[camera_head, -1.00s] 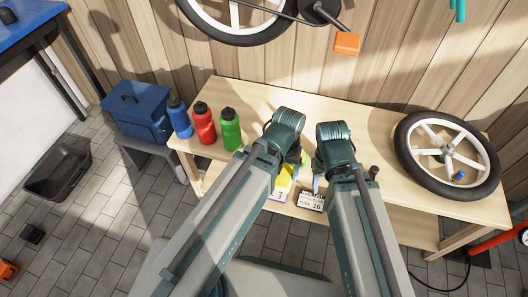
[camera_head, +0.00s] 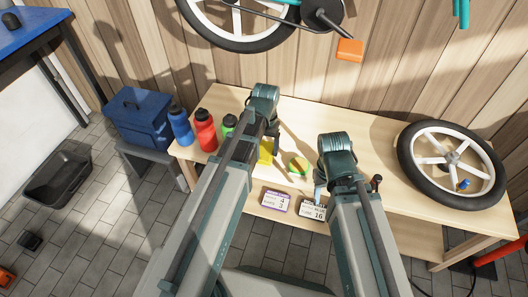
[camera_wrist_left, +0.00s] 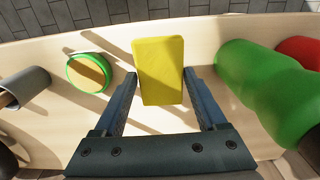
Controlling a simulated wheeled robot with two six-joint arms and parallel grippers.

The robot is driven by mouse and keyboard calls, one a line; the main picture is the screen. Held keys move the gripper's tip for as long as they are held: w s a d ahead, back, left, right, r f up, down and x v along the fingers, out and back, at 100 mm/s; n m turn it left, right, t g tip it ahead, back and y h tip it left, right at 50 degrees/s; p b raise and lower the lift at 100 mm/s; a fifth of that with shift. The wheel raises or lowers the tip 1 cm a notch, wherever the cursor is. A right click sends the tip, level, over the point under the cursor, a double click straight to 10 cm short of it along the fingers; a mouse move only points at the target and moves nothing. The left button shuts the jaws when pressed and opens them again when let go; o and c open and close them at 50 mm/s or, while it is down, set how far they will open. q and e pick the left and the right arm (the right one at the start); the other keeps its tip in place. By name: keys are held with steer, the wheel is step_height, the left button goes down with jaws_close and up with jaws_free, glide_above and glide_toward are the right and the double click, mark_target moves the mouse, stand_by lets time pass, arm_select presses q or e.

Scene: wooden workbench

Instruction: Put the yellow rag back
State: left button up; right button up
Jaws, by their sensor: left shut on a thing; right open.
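The yellow rag (camera_head: 265,153) looks like a flat, upright block near the left part of the bench. In the left wrist view the yellow rag (camera_wrist_left: 160,65) stands between the two fingertips. My left gripper (camera_head: 270,147) is shut on it, just right of the green bottle; its fingers also show in the left wrist view (camera_wrist_left: 160,78). My arm hides part of the rag in the head view. My right gripper (camera_head: 319,192) is open over the front of the bench, with nothing seen in it.
Green (camera_head: 228,124), red (camera_head: 205,132) and blue (camera_head: 180,127) bottles stand at the bench's left end. A green-rimmed round thing (camera_head: 298,166) lies between my grippers. Two label cards (camera_head: 276,202) are at the front. A wheel (camera_head: 405,175) lies at the right. The bench's back middle is clear.

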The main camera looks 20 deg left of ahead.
mark_target(264, 147)
arm_select(q)
steer(key=shift+w, duration=0.15)
steer(key=f+b, duration=0.4)
steer(key=shift+w+a, duration=0.4)
steer(key=shift+r, duration=0.2)
steer(key=shift+f, duration=0.1)
steer(key=o, duration=1.1)
steer(key=shift+o, duration=0.2)
step_height(264, 147, up, 12)
steer(key=p, duration=1.2)
